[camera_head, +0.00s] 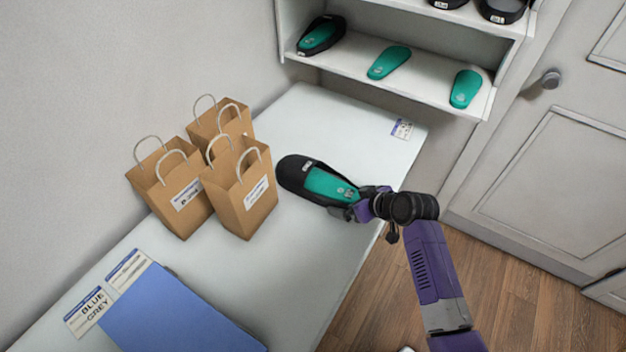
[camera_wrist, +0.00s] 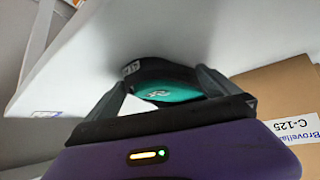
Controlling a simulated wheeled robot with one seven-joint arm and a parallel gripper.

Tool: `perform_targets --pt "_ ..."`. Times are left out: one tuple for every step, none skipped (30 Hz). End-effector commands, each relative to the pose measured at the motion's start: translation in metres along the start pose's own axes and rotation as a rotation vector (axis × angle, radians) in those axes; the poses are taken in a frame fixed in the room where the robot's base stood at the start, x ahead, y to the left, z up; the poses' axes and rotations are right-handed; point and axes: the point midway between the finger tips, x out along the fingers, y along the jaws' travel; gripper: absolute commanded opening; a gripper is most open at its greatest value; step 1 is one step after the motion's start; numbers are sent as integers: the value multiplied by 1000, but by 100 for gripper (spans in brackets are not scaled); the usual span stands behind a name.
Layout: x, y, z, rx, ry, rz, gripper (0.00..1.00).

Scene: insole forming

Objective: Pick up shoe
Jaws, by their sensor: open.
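A black shoe (camera_head: 293,173) with a green insole (camera_head: 326,184) lies on the white table, beside the paper bags. My gripper (camera_head: 350,208) is at the shoe's right end in the head view, at the table's right edge. In the wrist view the shoe (camera_wrist: 150,72) with its green insole (camera_wrist: 160,93) shows between the two dark fingers of my gripper (camera_wrist: 165,85). The fingers are apart, one on each side of the shoe's end. I cannot tell whether they touch it.
Several brown paper bags (camera_head: 256,207) stand left of the shoe. A blue mat (camera_head: 180,315) and label cards (camera_head: 88,310) lie at the table's near end. A white shelf (camera_head: 425,72) with shoes and green insoles (camera_head: 389,62) stands behind. The table (camera_head: 290,265) is clear in front.

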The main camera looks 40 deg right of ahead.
Motion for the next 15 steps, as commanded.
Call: perform_targets --pt "1 0 0 0 0 0 100" --pt "1 0 0 0 0 0 100" --pt "1 0 0 0 0 1 100" --pt "0 0 0 0 0 1 100" --pt "0 0 0 0 0 0 100" --pt "0 0 0 0 0 1 98" --pt "0 0 0 0 0 0 92" --pt "0 0 0 0 0 0 86" --pt "0 0 0 0 0 0 78" --pt "0 0 0 0 0 1 72" --pt "0 0 0 0 0 1 67" --pt "0 0 0 0 0 1 59" --pt "0 0 0 0 0 1 53" --pt "0 0 0 0 0 1 47" --pt "0 0 0 0 0 1 39"
